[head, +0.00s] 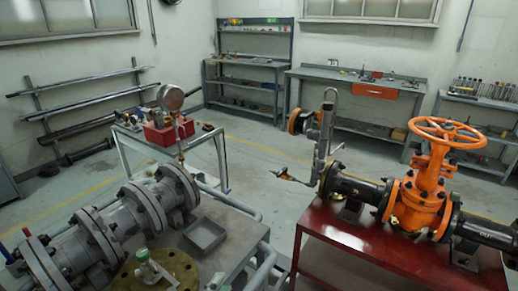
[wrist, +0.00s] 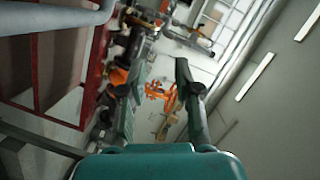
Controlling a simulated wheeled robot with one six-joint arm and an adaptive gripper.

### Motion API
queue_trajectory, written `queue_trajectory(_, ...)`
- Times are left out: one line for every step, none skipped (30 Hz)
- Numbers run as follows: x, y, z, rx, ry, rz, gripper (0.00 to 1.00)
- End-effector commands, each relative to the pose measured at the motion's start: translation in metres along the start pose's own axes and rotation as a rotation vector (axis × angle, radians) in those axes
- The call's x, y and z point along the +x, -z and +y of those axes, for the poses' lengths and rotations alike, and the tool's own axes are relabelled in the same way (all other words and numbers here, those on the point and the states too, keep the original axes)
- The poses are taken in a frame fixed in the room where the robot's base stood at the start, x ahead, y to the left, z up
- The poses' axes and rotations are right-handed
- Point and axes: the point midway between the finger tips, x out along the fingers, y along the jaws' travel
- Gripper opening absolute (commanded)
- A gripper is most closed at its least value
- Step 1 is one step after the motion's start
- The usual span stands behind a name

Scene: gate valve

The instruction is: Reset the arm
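My gripper (wrist: 159,70) shows only in the wrist view, with its teal body at the bottom edge. Its two fingers stand well apart with nothing held between them. An orange handwheel (wrist: 160,94) shows in the gap between the fingers, farther off and not touched. In the head view the orange gate valve (head: 418,195) with its spoked handwheel (head: 446,131) stands upright on a dark pipe at the right. The pipe rests on a red table (head: 335,222). I do not see my gripper in the head view.
A grey flanged pipe (head: 140,212) with a gauge (head: 171,97) lies on a metal bench at the left, beside a grey tray (head: 204,235). An upright metal fitting (head: 325,135) stands at the pipe's left end. Workbenches line the back wall. Open floor (head: 250,165) lies between.

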Motion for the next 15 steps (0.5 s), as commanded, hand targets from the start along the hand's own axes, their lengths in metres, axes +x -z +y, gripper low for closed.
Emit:
queue_trajectory(0.006, 0.006, 0.017, -0.050, -0.007, -0.017, 0.32)
queue_trajectory(0.009, 0.009, 0.027, -0.083, -0.012, -0.032, 0.32)
queue_trajectory(0.013, 0.013, 0.041, -0.131, -0.017, -0.053, 0.32)
queue_trajectory(0.015, 0.017, 0.052, -0.170, -0.019, -0.071, 0.32)
queue_trajectory(0.018, 0.021, 0.065, -0.210, -0.024, -0.091, 0.32)
queue_trajectory(0.020, 0.027, 0.081, -0.263, -0.027, -0.119, 0.32)
queue_trajectory(0.021, 0.032, 0.093, -0.303, -0.029, -0.139, 0.32)
queue_trajectory(0.022, 0.036, 0.105, -0.342, -0.031, -0.160, 0.32)
queue_trajectory(0.022, 0.043, 0.120, -0.390, -0.031, -0.188, 0.32)
queue_trajectory(0.021, 0.048, 0.132, -0.426, -0.032, -0.209, 0.32)
queue_trajectory(0.020, 0.053, 0.143, -0.460, -0.032, -0.230, 0.32)
queue_trajectory(0.018, 0.060, 0.157, -0.504, -0.030, -0.257, 0.32)
queue_trajectory(0.016, 0.065, 0.168, -0.536, -0.028, -0.278, 0.32)
queue_trajectory(0.014, 0.071, 0.177, -0.566, -0.025, -0.297, 0.32)
queue_trajectory(0.010, 0.078, 0.190, -0.606, -0.021, -0.324, 0.32)
